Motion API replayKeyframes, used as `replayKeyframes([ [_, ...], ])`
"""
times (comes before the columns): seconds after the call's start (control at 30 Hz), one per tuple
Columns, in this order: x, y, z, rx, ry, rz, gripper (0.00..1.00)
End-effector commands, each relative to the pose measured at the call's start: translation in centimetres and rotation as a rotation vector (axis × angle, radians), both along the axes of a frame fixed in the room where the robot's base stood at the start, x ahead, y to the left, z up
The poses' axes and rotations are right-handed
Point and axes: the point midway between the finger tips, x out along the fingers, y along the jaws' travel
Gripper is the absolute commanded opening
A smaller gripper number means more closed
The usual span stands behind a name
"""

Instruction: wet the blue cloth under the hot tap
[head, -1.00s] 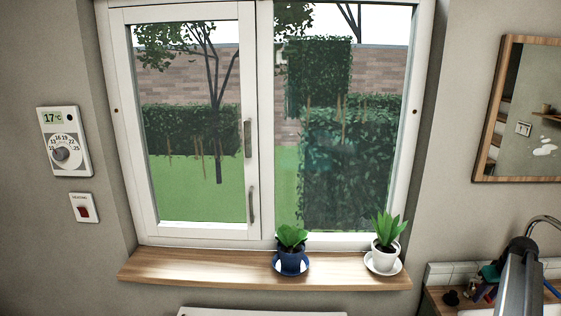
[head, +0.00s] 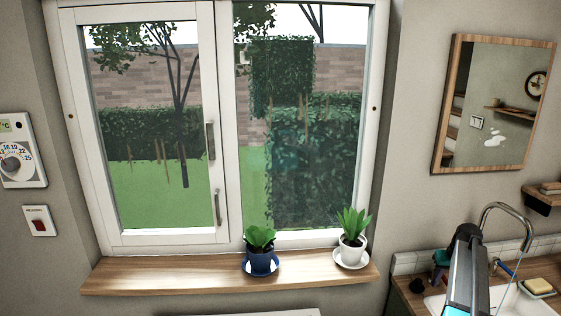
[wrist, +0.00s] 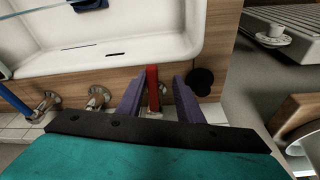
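In the wrist view my gripper (wrist: 156,95) is open, its two purple fingers apart. A red bar (wrist: 152,88), which looks like the hot tap's lever, stands between them with a gap on each side. A blue bar (wrist: 14,104), likely the cold lever, lies at far left. Chrome tap fittings (wrist: 97,96) stand along the white basin (wrist: 120,62). A dark blue item (wrist: 90,4) is cut off at the top edge; I cannot tell if it is the cloth. In the head view the curved tap spout (head: 508,207) rises behind my arm, with a thin pale streak below it.
A dark round knob (wrist: 200,81) sits just right of the fingers. A grey ribbed surface (wrist: 290,22) lies at right. In the head view a yellow sponge or soap (head: 538,286) is by the basin, and two potted plants (head: 352,245) stand on the window sill (head: 190,272).

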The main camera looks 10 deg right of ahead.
Motion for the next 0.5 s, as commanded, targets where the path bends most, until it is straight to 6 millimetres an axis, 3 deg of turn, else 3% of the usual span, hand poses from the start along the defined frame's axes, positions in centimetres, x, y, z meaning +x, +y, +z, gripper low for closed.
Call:
replayKeyframes([
  [0.5, 0.14, 0.36, -0.01, 0.000, 0.000, -0.043, 0.33],
])
